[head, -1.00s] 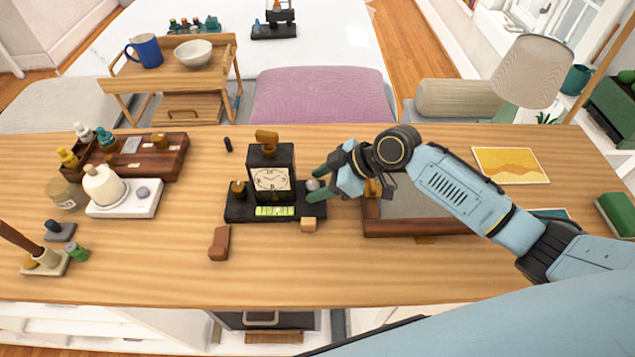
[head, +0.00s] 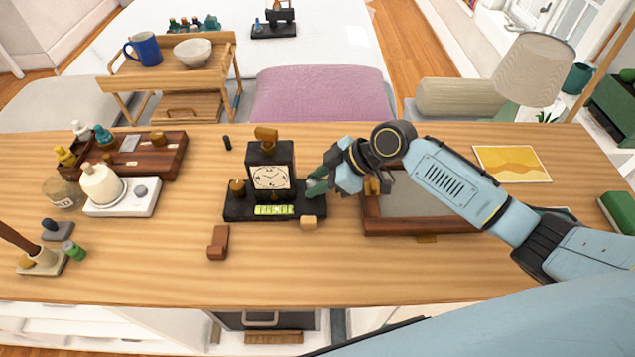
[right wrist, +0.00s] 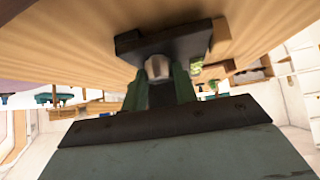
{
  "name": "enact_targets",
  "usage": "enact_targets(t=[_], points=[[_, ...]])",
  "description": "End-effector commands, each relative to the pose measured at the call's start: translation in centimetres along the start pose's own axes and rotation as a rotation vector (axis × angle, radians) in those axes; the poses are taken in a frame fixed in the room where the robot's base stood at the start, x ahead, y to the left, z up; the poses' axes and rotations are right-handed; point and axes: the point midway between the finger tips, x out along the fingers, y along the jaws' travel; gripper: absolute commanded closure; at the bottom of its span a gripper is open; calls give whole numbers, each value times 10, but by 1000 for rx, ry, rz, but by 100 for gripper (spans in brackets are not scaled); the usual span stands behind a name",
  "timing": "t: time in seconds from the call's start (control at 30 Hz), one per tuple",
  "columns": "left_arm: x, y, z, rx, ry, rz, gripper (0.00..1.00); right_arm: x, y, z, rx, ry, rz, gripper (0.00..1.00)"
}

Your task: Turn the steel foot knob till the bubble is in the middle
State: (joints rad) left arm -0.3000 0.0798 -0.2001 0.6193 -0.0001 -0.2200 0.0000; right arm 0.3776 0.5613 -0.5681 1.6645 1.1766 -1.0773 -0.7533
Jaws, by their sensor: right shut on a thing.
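A black clock (head: 270,177) with a white dial stands on a black base (head: 237,210) on the wooden table. A yellow-green level vial (head: 274,210) is set in the front of the base; its bubble is too small to place surely. My right gripper (head: 315,184) reaches in from the right and is shut on the steel foot knob at the base's right end. Its fingers mostly hide the knob in the head view. The right wrist view shows the steel knob (right wrist: 157,67) between the green fingertips. My left gripper is not in view.
A brass knob (head: 237,187) is on the base's left end. A small wooden block (head: 308,222) lies at its front right, and a brown piece (head: 218,242) in front. A brown framed tray (head: 400,228) lies under my right arm. The table's front middle is clear.

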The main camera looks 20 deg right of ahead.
Motion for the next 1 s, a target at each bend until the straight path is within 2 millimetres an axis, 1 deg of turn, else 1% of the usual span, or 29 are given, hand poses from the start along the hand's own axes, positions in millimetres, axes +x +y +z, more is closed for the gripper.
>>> enact_targets(t=[0.03, 0.2, 0.33, 0.6, 0.63, 0.77, 0.8, 1.0], points=[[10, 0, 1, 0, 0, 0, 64, 2, 3, 3, -29, 0, -24, 94], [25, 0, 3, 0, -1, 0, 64, 2, 4, 2, -120, 1, -117, 94], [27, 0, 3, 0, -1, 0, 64, 1, 3, 1, -149, 1, -148, 94], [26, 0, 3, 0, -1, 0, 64, 0, 2, 0, -151, 2, -151, 94], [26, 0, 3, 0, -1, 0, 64, 0, 2, 0, -151, 2, -151, 69], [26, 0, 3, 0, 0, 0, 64, 0, 2, 0, -151, 2, -150, 52], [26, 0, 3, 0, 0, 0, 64, 0, 2, 0, -151, 2, -150, 50], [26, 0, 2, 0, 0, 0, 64, 0, 2, 0, -151, 2, -150, 50]])
